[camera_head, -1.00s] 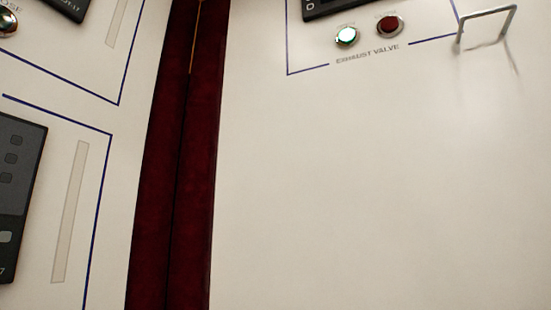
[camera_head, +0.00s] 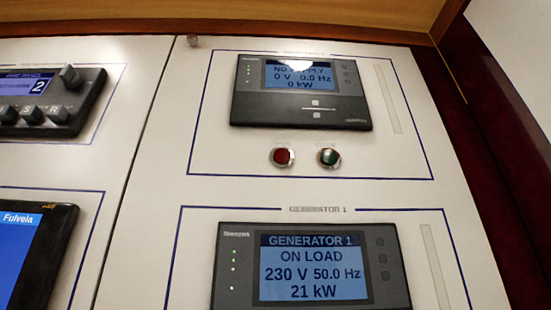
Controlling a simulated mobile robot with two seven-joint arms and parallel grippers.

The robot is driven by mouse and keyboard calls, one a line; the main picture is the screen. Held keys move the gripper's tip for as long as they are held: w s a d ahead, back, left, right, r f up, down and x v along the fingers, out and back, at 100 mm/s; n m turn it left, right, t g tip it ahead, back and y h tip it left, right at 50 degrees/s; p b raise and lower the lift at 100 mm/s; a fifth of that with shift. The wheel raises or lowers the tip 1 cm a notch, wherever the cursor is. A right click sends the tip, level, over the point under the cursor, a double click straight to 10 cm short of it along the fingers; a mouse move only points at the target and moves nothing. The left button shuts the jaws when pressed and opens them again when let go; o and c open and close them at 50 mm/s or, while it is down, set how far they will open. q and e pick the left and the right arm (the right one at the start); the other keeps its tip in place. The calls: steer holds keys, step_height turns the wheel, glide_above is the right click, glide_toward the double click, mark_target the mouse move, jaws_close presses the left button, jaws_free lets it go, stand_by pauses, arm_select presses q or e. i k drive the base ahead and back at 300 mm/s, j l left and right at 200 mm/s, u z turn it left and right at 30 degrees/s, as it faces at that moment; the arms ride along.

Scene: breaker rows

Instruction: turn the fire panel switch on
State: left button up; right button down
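The fire panel (camera_head: 48,101) is a dark unit with a blue screen at the upper left of the head view, cut off by the left edge. A dark knob (camera_head: 69,76) sticks out at its upper right, beside a small display that reads 2. Several smaller dark knobs (camera_head: 33,114) line its lower edge. I cannot tell whether the switch is on or off. Neither of my grippers is in view.
A panel reading 0 V and 0 kW (camera_head: 300,92) is right of the fire panel, with a red button (camera_head: 282,157) and a green button (camera_head: 328,157) below. The Generator 1 panel (camera_head: 225,290) is lower. A Fulvela screen (camera_head: 20,255) is lower left. A dark red strip (camera_head: 500,200) borders the right.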

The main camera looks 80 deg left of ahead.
mark_target(71, 79)
steer(key=l+u, duration=0.15)
steer(key=u, duration=3.25)
